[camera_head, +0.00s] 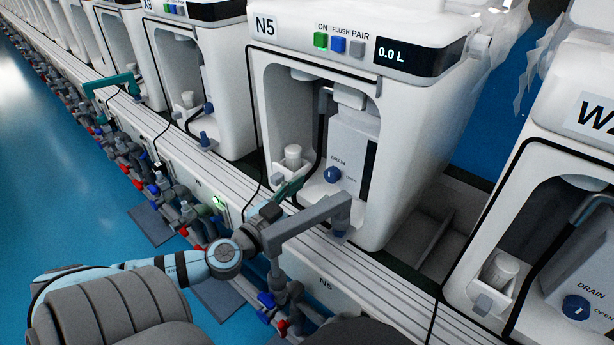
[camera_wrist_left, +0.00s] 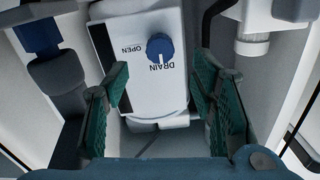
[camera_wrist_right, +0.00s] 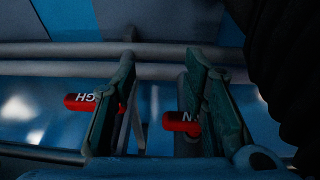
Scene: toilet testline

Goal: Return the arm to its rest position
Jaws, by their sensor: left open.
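My left arm (camera_head: 208,264) reaches in from the lower left of the head view. Its left gripper (camera_head: 288,190) is at the front opening of the white N5 unit (camera_head: 262,130), partly hidden by a grey angled bar (camera_head: 305,222). In the left wrist view the gripper's teal fingers (camera_wrist_left: 160,85) are apart with nothing between them, facing the grey drain box (camera_wrist_left: 145,35) and its blue knob (camera_wrist_left: 160,47). My right gripper (camera_wrist_right: 158,95) shows only in the right wrist view, fingers apart, with red-handled valves (camera_wrist_right: 182,123) beyond them.
The blue DRAIN knob (camera_head: 333,174) and a white cup-like part (camera_head: 292,155) sit inside N5. A row of pipes and valves (camera_head: 185,212) runs along the front. Another white unit (camera_head: 540,165) stands at the right. Blue floor (camera_head: 45,190) is clear at the left.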

